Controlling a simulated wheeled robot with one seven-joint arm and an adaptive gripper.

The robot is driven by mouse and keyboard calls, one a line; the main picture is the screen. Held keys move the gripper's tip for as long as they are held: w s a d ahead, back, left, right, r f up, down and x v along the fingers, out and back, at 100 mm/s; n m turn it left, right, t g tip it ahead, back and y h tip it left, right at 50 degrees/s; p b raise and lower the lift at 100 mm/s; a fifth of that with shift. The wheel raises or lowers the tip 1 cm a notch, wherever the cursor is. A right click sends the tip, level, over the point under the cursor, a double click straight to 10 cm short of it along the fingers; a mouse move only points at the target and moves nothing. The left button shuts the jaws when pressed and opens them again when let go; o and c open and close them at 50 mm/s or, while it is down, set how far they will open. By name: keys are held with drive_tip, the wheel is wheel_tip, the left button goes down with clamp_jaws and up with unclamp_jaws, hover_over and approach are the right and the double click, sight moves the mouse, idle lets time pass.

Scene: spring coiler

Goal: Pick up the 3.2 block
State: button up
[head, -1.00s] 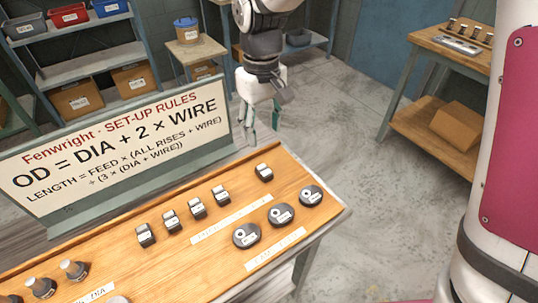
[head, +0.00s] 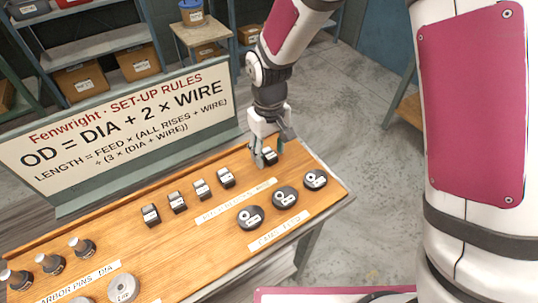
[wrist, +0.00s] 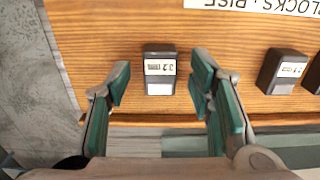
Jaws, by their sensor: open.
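The 3.2 block (wrist: 160,68), small and dark with a white label that seems to read 3.2, stands on the wooden bench top near its edge. In the wrist view it lies between the green-padded fingers of my gripper (wrist: 160,80), with a gap on each side. My gripper is open and holds nothing. In the head view my gripper (head: 267,158) is down at the right end of the block row, and its fingers partly hide the 3.2 block (head: 271,154).
Several similar blocks (head: 202,190) stand in a row to the left, the nearest one (wrist: 283,70) apart from my fingers. Round cams (head: 284,197) lie in front. The rules sign (head: 120,130) stands behind the bench on the left. Bare wood surrounds the 3.2 block.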

drive_tip(key=shift+f, duration=0.2)
clamp_jaws()
